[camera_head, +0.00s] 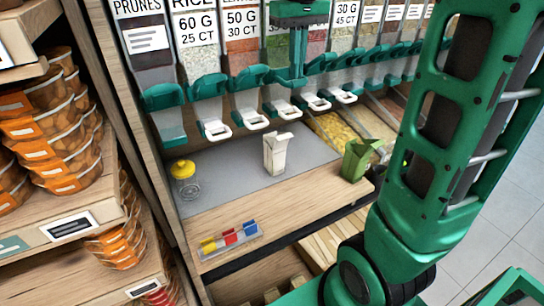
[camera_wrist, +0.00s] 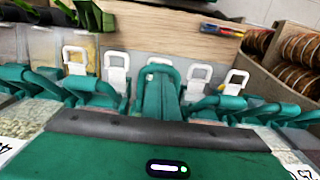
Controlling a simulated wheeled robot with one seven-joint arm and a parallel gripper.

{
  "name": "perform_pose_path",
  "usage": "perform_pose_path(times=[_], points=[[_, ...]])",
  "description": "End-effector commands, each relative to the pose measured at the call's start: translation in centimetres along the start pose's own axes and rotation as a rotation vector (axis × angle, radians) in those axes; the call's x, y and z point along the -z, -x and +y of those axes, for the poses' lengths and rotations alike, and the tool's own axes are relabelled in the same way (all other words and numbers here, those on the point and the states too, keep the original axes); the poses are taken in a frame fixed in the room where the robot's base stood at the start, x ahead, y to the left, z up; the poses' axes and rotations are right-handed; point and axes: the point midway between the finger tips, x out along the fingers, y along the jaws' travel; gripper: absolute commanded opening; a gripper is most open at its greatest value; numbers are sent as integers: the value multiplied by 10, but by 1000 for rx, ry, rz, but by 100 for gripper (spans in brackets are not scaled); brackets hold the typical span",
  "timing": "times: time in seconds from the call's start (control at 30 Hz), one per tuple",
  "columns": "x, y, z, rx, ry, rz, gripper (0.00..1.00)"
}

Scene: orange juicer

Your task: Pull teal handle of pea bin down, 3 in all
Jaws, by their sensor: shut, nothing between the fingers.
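The dispenser bins stand in a row, each with a teal handle in front and most with a white lever below. The pea bin (camera_head: 277,46) has green contents, and its label is largely hidden behind my gripper. Its teal handle (camera_head: 270,79) sits above its white lever (camera_head: 286,107). My gripper (camera_head: 292,80) is shut and points down in front of this bin, at its handle. In the wrist view my gripper (camera_wrist: 161,80) covers the middle of the row, with a white lever (camera_wrist: 157,62) behind it. I cannot tell whether it touches the handle.
Neighbouring handles stand close on both sides, such as the lentil-side one (camera_head: 248,78). Below are a white carton (camera_head: 275,155), a green carton (camera_head: 358,160), a yellow-topped container (camera_head: 184,178) and a coloured block set (camera_head: 229,237). Orange bowls (camera_head: 45,115) fill the left shelf.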

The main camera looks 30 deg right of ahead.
Motion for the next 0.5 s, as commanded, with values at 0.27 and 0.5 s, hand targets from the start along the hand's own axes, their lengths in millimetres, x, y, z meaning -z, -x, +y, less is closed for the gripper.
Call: perform_pose_path(times=[0.27,0.5], points=[[-1,-1,0,1,0,-3,0],[1,7,0,0,-1,-1,0]])
